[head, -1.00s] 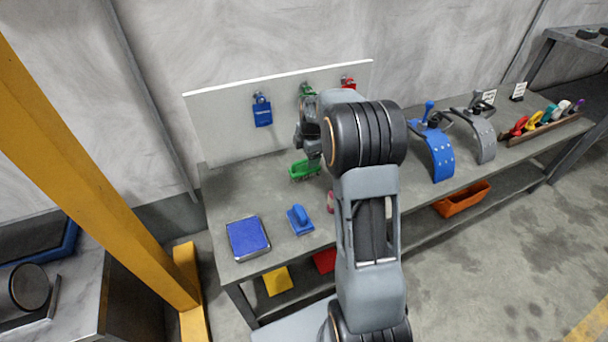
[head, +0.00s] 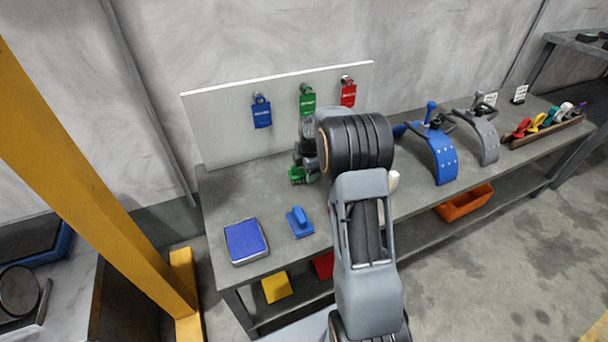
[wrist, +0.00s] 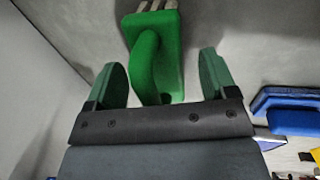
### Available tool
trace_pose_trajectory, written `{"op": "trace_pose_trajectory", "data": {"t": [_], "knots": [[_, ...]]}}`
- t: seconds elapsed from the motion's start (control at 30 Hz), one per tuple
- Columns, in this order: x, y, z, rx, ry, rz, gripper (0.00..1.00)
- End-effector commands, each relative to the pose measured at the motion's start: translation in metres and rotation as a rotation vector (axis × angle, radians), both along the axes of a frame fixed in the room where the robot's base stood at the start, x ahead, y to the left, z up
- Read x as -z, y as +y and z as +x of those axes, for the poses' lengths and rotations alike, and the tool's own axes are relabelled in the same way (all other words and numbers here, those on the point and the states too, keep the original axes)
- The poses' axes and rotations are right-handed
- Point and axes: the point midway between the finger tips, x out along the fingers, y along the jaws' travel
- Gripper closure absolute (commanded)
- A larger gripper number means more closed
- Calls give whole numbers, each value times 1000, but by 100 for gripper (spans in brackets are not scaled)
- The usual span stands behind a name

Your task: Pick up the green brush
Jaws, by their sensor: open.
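The green brush (wrist: 172,35) lies on the workbench and fills the upper middle of the wrist view, with its looped handle toward me and pale bristle tufts at its far end. My gripper (wrist: 168,78) is open, its two green fingers apart on either side of the brush's handle. I cannot tell how far the fingertips reach down beside it. In the head view my gripper (head: 308,172) is low over the bench, and only a bit of the green brush (head: 296,175) shows beside it; my arm hides the rest.
A blue brush (head: 299,221) and a blue pad (head: 246,241) lie on the bench (head: 225,195) to the front left. A white board (head: 220,130) with blue, green and red tags stands behind. Blue and grey curved stands (head: 440,157) are to the right.

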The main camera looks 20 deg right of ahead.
Motion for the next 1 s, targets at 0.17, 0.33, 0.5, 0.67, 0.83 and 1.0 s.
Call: {"op": "trace_pose_trajectory", "data": {"t": [0.17, 0.33, 0.5, 0.67, 0.83, 1.0], "knots": [[0, 0, 0, 0, 0, 0, 33], [0, 0, 0, 0, 1, 0, 49], [0, 0, 0, 0, 1, 0, 66], [-1, 0, 0, 0, 0, 0, 78], [-1, 0, 0, 0, 0, 0, 78], [-8, 0, 0, 0, -1, 0, 78]]}}
